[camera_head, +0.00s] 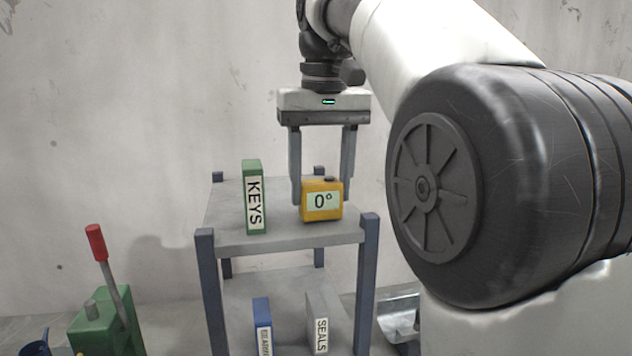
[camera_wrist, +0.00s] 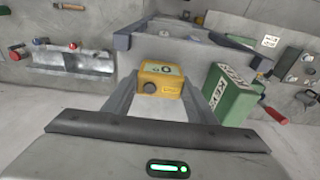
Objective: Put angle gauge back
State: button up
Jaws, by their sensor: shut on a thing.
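The angle gauge (camera_head: 322,200) is a small yellow box with a "0°" display and a dark knob on top. In the head view it is at the right part of the rack's top shelf (camera_head: 285,233), upright, at or very near the surface; I cannot tell if it touches. My gripper (camera_head: 324,195) points down from above with its fingers on either side of the gauge, shut on it. In the wrist view the gauge (camera_wrist: 161,80) sits between the fingers (camera_wrist: 163,95).
A green box labelled KEYS (camera_head: 253,197) stands upright left of the gauge, close to my gripper. A blue box (camera_head: 262,325) and a grey SEALS box (camera_head: 322,322) are on the lower shelf. A green machine with a red-handled lever (camera_head: 97,243) stands at lower left.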

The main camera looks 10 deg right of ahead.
jog(key=shift+f, duration=0.3)
jog(key=o, duration=1.4)
